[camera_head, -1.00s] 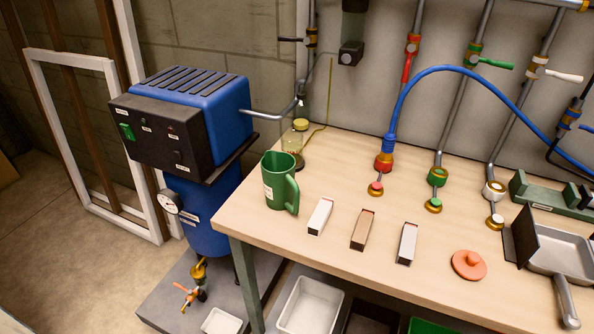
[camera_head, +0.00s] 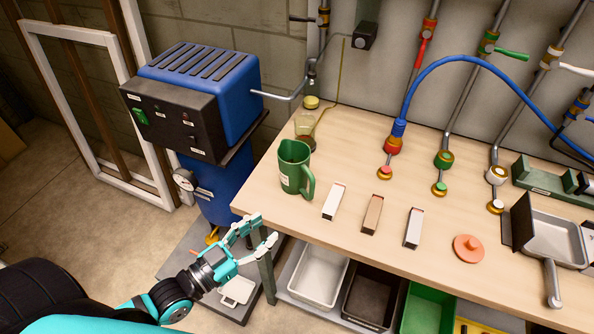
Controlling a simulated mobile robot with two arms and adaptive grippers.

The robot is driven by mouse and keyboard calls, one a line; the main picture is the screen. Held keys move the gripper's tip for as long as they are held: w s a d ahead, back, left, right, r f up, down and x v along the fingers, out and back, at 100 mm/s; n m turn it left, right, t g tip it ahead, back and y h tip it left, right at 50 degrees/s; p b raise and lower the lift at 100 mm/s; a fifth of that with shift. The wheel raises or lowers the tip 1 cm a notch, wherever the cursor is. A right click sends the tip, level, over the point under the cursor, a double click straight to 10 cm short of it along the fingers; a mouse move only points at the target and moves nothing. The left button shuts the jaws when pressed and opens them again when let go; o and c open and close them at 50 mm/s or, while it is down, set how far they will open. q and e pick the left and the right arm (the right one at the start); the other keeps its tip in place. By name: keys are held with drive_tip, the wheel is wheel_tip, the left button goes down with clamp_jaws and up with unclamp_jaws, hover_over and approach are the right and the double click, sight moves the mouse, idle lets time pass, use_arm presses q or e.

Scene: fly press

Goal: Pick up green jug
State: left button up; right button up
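The green jug (camera_head: 293,168) stands upright on the wooden workbench (camera_head: 340,258), near its left end. Its handle faces right and a pale label is on its front left side. My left gripper (camera_head: 259,231) is in front of the bench's left front corner, lower in the picture than the jug and apart from it. Its fingers are spread open with nothing between them. My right gripper is not in view.
Three small blocks, white (camera_head: 334,201), brown (camera_head: 372,214) and white (camera_head: 413,228), lie right of the jug. A blue machine (camera_head: 198,92) is to the left. Bins (camera_head: 319,274) sit under the bench.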

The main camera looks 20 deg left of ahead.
use_arm(q)
drive_tip(key=p, duration=0.2)
approach(310, 191)
drive_tip(key=x, duration=0.4)
drive_tip(key=shift+d+f, duration=0.2)
drive_tip(key=shift+f, duration=0.05)
drive_tip(key=x, duration=0.1)
drive_tip(key=p+x, duration=0.1)
drive_tip(key=x, duration=0.2)
drive_tip(key=shift+w+r+p, duration=0.3)
drive_tip(key=shift+w, duration=0.05)
drive_tip(key=shift+w+d+f, duration=0.15)
drive_tip(key=shift+w+d, duration=0.05)
drive_tip(key=shift+w, duration=0.3)
drive_tip(key=shift+s, duration=0.15)
drive_tip(key=shift+c, duration=1)
clamp_jaws()
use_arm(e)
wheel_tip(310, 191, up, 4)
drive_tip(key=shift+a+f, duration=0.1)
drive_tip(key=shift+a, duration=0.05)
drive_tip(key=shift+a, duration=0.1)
